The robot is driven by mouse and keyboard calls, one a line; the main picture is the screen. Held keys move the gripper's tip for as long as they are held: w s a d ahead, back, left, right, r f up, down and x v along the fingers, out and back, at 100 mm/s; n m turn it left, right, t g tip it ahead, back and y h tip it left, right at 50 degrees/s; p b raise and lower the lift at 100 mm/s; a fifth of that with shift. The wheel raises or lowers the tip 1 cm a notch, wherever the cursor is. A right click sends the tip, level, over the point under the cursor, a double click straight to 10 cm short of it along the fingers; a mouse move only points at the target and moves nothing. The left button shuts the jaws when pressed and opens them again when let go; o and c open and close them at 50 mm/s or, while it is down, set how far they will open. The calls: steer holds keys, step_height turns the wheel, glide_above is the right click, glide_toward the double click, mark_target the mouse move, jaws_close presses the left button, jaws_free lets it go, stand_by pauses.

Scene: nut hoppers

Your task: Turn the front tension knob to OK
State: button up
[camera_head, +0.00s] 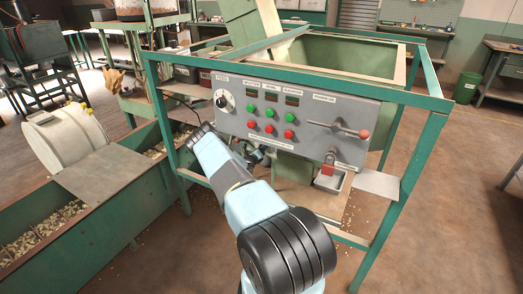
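A round dial knob with a black centre and pale face (223,99) is at the left end of the grey control panel (340,97). I cannot read its setting or tell whether it is the front tension knob; no other round knob shows clearly. My blue and black arm reaches up from the bottom toward the panel's lower left. A small dark part at its far end, seemingly my gripper (258,155), shows just below the panel, right of and below the dial and apart from it. My arm partly hides it, so its fingers are unclear.
A nut trough (95,225) lies left. Open floor is at right.

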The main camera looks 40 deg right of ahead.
steer(key=c, duration=0.8)
steer(key=shift+o, duration=0.2)
